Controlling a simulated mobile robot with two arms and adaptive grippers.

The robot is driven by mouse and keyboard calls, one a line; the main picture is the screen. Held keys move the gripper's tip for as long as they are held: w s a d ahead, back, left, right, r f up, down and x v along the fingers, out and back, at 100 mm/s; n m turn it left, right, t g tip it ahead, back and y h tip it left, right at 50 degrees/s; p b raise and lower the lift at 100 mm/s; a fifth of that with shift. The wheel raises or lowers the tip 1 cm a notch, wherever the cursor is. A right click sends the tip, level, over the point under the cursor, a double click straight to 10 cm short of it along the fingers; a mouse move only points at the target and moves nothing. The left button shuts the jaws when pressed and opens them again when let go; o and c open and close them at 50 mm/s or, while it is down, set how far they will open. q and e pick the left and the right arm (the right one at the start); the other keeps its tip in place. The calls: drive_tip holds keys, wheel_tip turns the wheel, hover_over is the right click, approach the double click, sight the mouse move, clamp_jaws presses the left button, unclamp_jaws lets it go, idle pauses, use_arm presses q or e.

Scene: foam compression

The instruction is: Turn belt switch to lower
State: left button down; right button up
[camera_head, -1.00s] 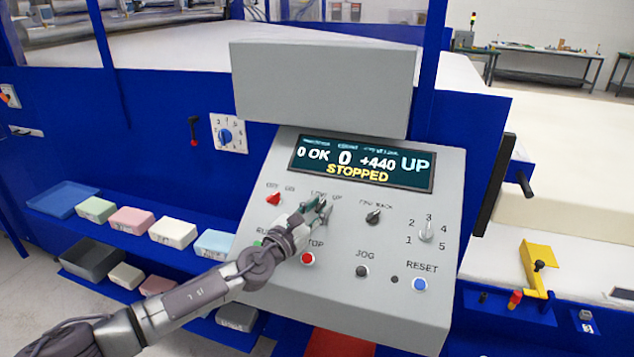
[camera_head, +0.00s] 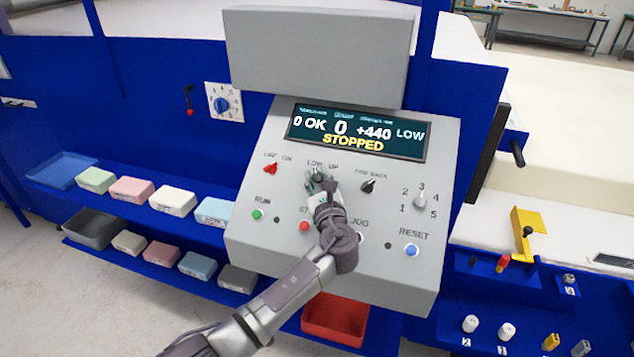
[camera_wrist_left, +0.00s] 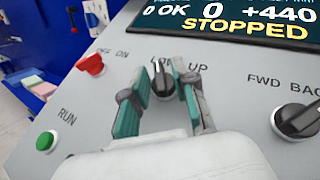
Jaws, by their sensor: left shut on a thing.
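The belt switch is a dark knob under the LOW UP label, and it shows in the left wrist view (camera_wrist_left: 162,82). My left gripper (camera_head: 318,177) is at this switch on the sloped grey control panel (camera_head: 262,232). In the left wrist view its green-padded fingers (camera_wrist_left: 163,98) stand on either side of the knob, shut on it. The display (camera_head: 357,131) reads LOW at its right end and STOPPED in yellow. My gripper and wrist hide part of the switch in the head view. My right gripper is not in view.
A red OFF ON knob (camera_head: 271,168) is left of the switch and a FWD BACK knob (camera_head: 368,186) is right. The green RUN button (camera_head: 257,214), red stop button (camera_head: 304,226) and blue RESET button (camera_head: 411,250) sit below. Foam blocks lie on shelves at left.

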use_arm(q)
drive_tip(key=shift+d+n+g+y+b, duration=0.1)
drive_tip(key=shift+n+g+y+b, duration=0.25)
drive_tip(key=shift+n+y, duration=0.4)
drive_tip(key=shift+r+n+y, duration=0.1)
drive_tip(key=shift+n+y, duration=0.15)
drive_tip(key=shift+n, duration=0.1)
drive_tip(key=c, duration=1.2)
unclamp_jaws()
drive_tip(key=shift+w, duration=0.1)
drive_tip(key=shift+c, duration=0.2)
drive_tip(key=v, duration=0.7)
drive_tip(key=shift+s, duration=0.25)
